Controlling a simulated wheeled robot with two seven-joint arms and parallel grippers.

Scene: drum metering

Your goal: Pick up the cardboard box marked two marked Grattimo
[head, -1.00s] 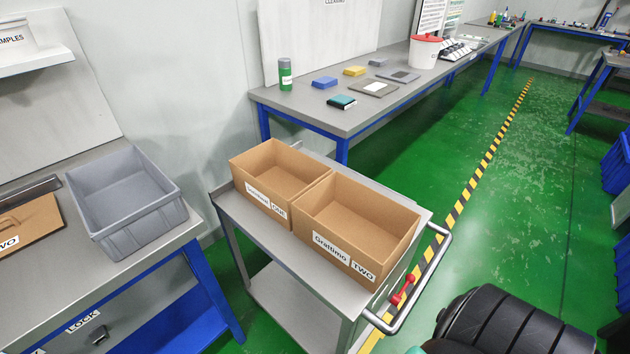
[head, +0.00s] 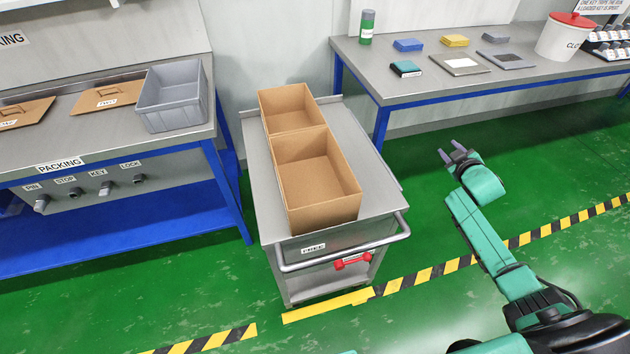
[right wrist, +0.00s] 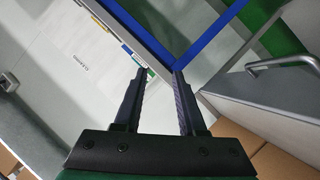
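Two open, empty cardboard boxes stand end to end on a grey cart. The nearer box (head: 318,178), by the cart's handle, is the one that showed the "Grattimo TWO" label earlier; its label is not in sight now. The farther box (head: 289,108) is the one labelled ONE earlier. My right gripper (head: 457,153) is raised to the right of the cart, apart from both boxes. Its two fingers also show spread and empty in the right wrist view (right wrist: 160,85). My left gripper is not in view.
The cart (head: 262,172) has a bar handle (head: 350,249) with a red lever (head: 351,261). A packing bench (head: 103,135) with a grey bin (head: 172,97) stands left. Another bench (head: 480,85) stands at the back right. Green floor is clear right of the cart.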

